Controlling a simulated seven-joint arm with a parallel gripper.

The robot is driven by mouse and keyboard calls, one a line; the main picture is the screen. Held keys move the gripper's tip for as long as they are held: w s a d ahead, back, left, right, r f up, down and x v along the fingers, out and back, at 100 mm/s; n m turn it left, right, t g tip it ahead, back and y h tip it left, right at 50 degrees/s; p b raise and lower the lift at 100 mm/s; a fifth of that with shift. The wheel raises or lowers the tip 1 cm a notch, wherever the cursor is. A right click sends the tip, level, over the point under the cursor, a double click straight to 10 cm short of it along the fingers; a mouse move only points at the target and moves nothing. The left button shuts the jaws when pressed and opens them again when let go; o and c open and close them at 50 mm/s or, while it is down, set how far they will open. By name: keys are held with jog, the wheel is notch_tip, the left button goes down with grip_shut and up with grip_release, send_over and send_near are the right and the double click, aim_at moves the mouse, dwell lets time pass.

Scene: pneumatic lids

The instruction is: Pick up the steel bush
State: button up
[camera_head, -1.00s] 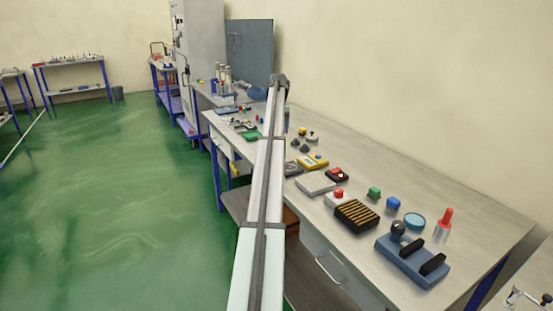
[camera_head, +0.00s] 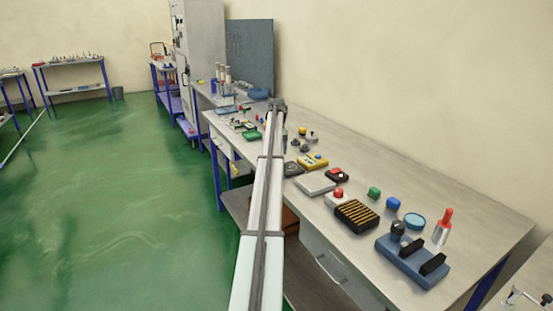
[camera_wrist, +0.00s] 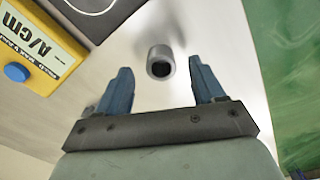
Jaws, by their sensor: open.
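The steel bush (camera_wrist: 160,61) is a short grey hollow cylinder with a dark bore, in the upper middle of the wrist view. My gripper (camera_wrist: 160,78) has two blue fingers spread apart, one to the left and one to the right of the bush. The bush appears beyond the line of the fingertips, and nothing is between the fingers. In the head view my gripper (camera_head: 278,106) is small at the far end of my arm, above the workbench, and I cannot make out the bush there.
A yellow meter with a blue button (camera_wrist: 28,50) and a dark-edged grey plate (camera_wrist: 88,12) lie at the upper left of the wrist view. Several coloured parts and a blue fixture (camera_head: 408,262) stand on the bench (camera_head: 450,195). Green floor lies beyond its edge.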

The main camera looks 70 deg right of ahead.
jog(key=shift+w+f, duration=0.1)
jog(key=shift+f, duration=1.35)
jog(key=shift+c, duration=0.5)
jog(key=c, duration=1.1)
